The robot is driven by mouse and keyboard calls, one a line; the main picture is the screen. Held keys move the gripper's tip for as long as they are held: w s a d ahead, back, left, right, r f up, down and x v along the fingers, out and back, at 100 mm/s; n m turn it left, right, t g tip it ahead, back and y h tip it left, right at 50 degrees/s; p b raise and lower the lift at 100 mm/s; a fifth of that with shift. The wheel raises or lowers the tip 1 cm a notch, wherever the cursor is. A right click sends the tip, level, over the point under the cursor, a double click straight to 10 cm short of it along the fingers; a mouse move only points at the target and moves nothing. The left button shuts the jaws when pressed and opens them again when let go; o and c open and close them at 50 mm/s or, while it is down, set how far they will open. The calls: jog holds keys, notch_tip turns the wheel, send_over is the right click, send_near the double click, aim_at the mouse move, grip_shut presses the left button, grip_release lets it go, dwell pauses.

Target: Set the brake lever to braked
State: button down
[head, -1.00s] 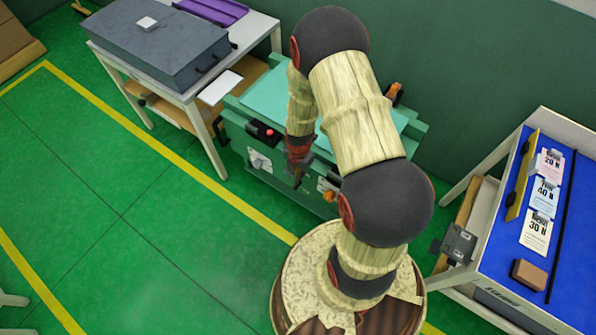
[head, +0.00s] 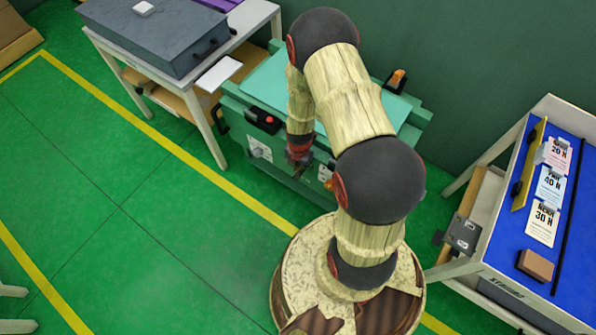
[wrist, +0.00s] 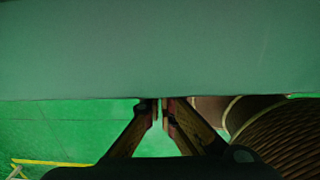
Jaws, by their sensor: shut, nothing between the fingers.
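The teal cart (head: 275,88) stands against the wall behind my arm. An orange-and-black handle (head: 397,79) stands up at its back right; I cannot tell whether it is the brake lever. Another small orange part (head: 328,185) shows on the cart's front, partly hidden by my arm. My gripper (head: 299,171) points down by the cart's front face, shut and empty. In the wrist view my gripper (wrist: 160,103) has its fingertips together near the lower edge of a plain grey-green surface (wrist: 160,50). No lever shows in that view.
A grey table with a dark case (head: 155,35) is at the left. A blue-topped table (head: 505,255) with cards is at the right. Green floor (head: 130,240) is open at the left.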

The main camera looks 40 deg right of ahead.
jog(key=shift+f, duration=0.45)
jog(key=shift+r, duration=0.1)
jog(key=shift+r+p, duration=0.35)
jog(key=shift+r, duration=0.45)
jog(key=shift+s, duration=0.1)
